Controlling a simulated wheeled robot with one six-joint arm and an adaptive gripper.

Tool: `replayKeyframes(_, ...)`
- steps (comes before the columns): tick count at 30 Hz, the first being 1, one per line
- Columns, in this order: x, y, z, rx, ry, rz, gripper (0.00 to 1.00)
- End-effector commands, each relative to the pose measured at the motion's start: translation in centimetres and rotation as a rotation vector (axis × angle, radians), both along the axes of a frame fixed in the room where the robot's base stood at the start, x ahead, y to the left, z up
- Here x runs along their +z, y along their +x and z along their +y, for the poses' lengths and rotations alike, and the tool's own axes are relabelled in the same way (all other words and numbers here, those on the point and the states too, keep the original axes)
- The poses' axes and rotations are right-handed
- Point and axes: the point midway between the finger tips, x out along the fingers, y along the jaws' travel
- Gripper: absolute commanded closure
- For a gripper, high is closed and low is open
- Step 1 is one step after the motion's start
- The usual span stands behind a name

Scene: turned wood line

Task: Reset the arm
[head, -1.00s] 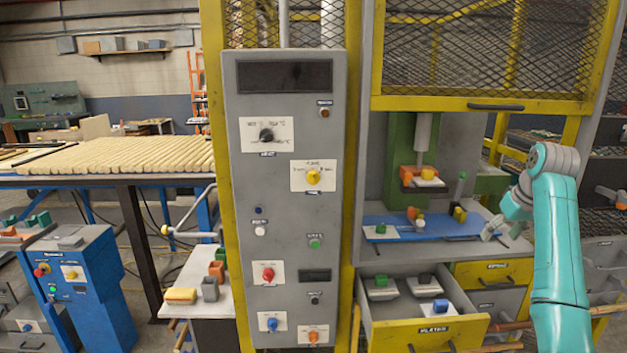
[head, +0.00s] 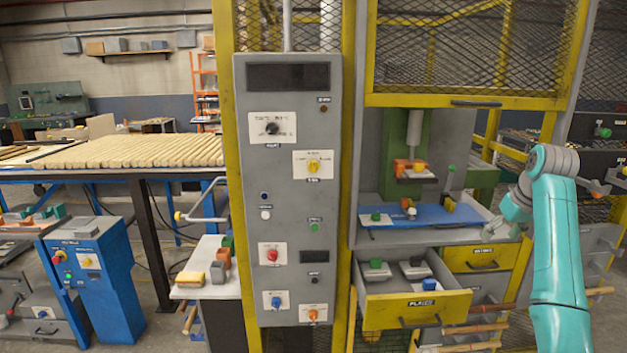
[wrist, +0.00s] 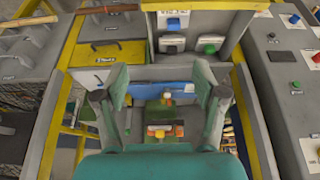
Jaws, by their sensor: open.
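My arm, a teal link, stands at the right of the head view. My gripper (head: 508,219) is beside the right side of the press bay, partly hidden by its own wrist. In the wrist view my gripper (wrist: 165,98) has its two fingers wide apart, with nothing held between them. Beyond the fingers in that view are the blue plate (wrist: 150,88) and the small orange and green parts of the press. I cannot tell how far they are from the fingertips.
A yellow-fronted drawer (head: 417,309) stands pulled out below the press (head: 416,130), holding several blocks. A grey control panel (head: 288,190) stands left of it. A blue cabinet (head: 105,275) and a table of wooden rods (head: 130,153) are farther left.

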Motion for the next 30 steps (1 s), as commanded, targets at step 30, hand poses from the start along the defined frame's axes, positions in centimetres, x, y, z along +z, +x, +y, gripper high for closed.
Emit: replayKeyframes(30,-19.6,-0.8,5.2,-0.040,-0.013,-0.125,0.30)
